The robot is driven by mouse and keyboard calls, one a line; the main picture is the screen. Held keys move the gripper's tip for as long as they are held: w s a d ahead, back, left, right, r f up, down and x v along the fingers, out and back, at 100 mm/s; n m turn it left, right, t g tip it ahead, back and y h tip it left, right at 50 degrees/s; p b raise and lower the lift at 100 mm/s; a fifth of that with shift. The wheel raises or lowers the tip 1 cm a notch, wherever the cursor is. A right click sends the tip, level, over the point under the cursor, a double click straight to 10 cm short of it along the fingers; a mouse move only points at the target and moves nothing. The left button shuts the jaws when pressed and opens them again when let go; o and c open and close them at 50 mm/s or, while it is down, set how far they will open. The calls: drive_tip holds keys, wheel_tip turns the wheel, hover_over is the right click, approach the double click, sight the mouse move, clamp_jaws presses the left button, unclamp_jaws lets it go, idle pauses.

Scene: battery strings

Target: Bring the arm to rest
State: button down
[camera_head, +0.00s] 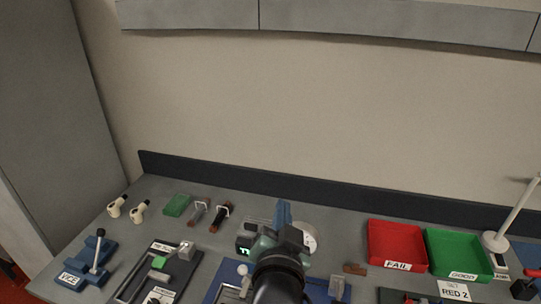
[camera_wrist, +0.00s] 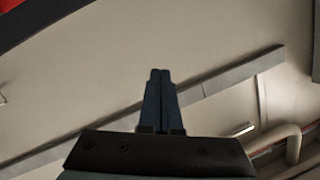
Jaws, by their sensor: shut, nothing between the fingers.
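My gripper (camera_wrist: 160,76) is shut and empty in the wrist view, its two dark fingers pressed together and pointing up in the picture against a pale wall. In the head view my arm rises from the bottom centre over the bench, and my gripper (camera_head: 284,207) shows as a blue-grey shape beyond the dark wrist. What lies directly behind the arm is hidden.
The grey bench carries a red FAIL tray (camera_head: 396,243) and a green GOOD tray (camera_head: 459,254) at right, with a lamp (camera_head: 495,241) beside them. At left are a blue lever fixture (camera_head: 88,262), a black fixture (camera_head: 150,278) and a green block (camera_head: 177,205). Cabinets (camera_head: 190,15) hang above.

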drive_tip(key=s+a+r+n+t, duration=0.1)
drive_tip(key=s+r+n+t, duration=0.15)
drive_tip(key=r, duration=0.75)
drive_tip(key=s+r+n+t, duration=0.1)
drive_tip(key=r+t, duration=0.2)
drive_tip(key=r, duration=0.8)
drive_tip(key=s+a+r+n+t+y+b, duration=0.1)
drive_tip(key=s+r+n+t, duration=0.2)
drive_tip(key=s+r, duration=1)
wheel_tip(320, 180, up, 3)
drive_tip(key=shift+r+t, duration=0.1)
drive_tip(key=shift+t, duration=1.15)
drive_tip(key=shift+a, duration=0.1)
